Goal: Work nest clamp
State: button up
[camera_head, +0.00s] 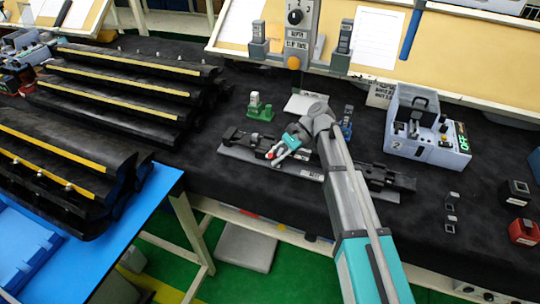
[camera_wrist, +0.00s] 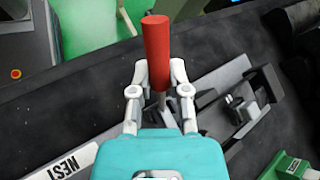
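The nest clamp's red handle (camera_wrist: 157,50) stands out between the fingertips of my gripper (camera_wrist: 159,75) in the wrist view. The fingers flank the handle closely on both sides, with no clear gap, and look shut on it. A thin metal stem shows below the handle. In the head view my gripper (camera_head: 279,154) is over the dark fixture on the bench, with a bit of red at its tips. My gripper and arm hide part of the fixture in the head view.
A green fixture (camera_head: 260,108) and a blue one (camera_head: 346,122) stand behind. A grey control box (camera_head: 428,137) is at the right. Dark trim strips with yellow lines (camera_head: 125,92) fill the left.

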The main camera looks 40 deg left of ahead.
jog(key=o, duration=0.5)
jog(key=shift+s+r, duration=0.1)
jog(key=shift+s, duration=0.05)
